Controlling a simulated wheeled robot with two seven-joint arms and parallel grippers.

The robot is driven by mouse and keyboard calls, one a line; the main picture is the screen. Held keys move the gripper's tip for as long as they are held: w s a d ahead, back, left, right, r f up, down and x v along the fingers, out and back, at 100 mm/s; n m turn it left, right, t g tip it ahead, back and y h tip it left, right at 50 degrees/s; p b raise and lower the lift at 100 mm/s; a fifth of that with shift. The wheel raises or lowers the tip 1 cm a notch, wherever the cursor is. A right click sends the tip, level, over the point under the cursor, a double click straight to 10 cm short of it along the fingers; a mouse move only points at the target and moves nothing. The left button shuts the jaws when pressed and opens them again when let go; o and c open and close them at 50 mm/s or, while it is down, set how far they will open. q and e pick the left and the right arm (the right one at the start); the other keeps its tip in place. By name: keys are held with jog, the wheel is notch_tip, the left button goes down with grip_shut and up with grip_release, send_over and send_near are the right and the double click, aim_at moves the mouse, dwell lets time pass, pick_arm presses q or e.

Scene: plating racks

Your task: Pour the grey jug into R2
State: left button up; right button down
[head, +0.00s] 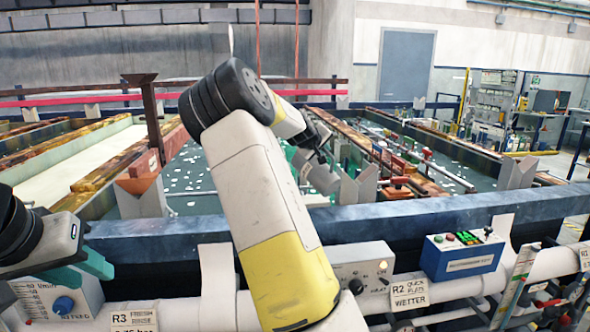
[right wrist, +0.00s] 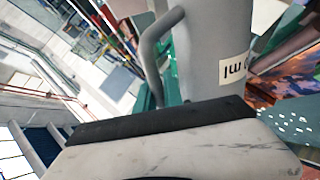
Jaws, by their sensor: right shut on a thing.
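The grey jug (head: 324,179) is held out over the tanks beyond the blue rail, partly hidden behind my right wrist. In the right wrist view the jug (right wrist: 212,45) shows its side handle and a white label. My right gripper (head: 302,160) is shut on it, with teal fingers beside its body. The jug looks tilted in the head view; its mouth and contents cannot be made out. The R2 tag (head: 409,294) hangs on the front pipe, right of my right arm. My left gripper (head: 88,270) is low at the left, empty, its teal fingers apart.
The R3 tag (head: 134,320) hangs at the lower left. A blue control box (head: 462,254) stands on the front pipe at right. The blue rail (head: 420,213) crosses in front of the tanks. Rusty bars and grey V-shaped supports (head: 517,172) stand around the jug.

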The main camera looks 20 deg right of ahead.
jog(key=shift+w, duration=0.15)
dwell(0.4)
jog(key=shift+w+a+f+n+g, duration=0.3)
jog(key=shift+w+f+n+g, duration=0.1)
jog(key=shift+w+n+g, duration=0.15)
jog(key=shift+w, duration=0.1)
dwell(1.0)
jog(key=shift+w+a+f+n+g, duration=0.3)
jog(key=shift+w+f+n+g, duration=0.15)
jog(key=shift+w+f+g, duration=0.25)
jog(key=shift+w, duration=0.1)
dwell(0.8)
jog(key=shift+w+a+r+n+g+h, duration=0.1)
jog(key=shift+w+a+n+g+h, duration=0.15)
jog(key=shift+w, duration=0.2)
jog(key=shift+w+a+n+g+h, duration=0.1)
jog(key=shift+w+n+g+h, duration=0.05)
jog(key=shift+w+n+g, duration=0.2)
dwell(0.8)
jog(key=shift+s+d+r+m+t+y, duration=0.2)
jog(key=shift+s+m+t, duration=0.2)
jog(key=shift+s, duration=0.15)
jog(key=shift+s+d+r+m+t+y, duration=0.15)
jog(key=shift+s+d+m+t, duration=0.15)
jog(key=shift+s, duration=0.2)
jog(key=shift+s+d+r+m+t+y, duration=0.15)
jog(key=shift+s+m+t, duration=0.15)
jog(key=shift+s+t, duration=0.2)
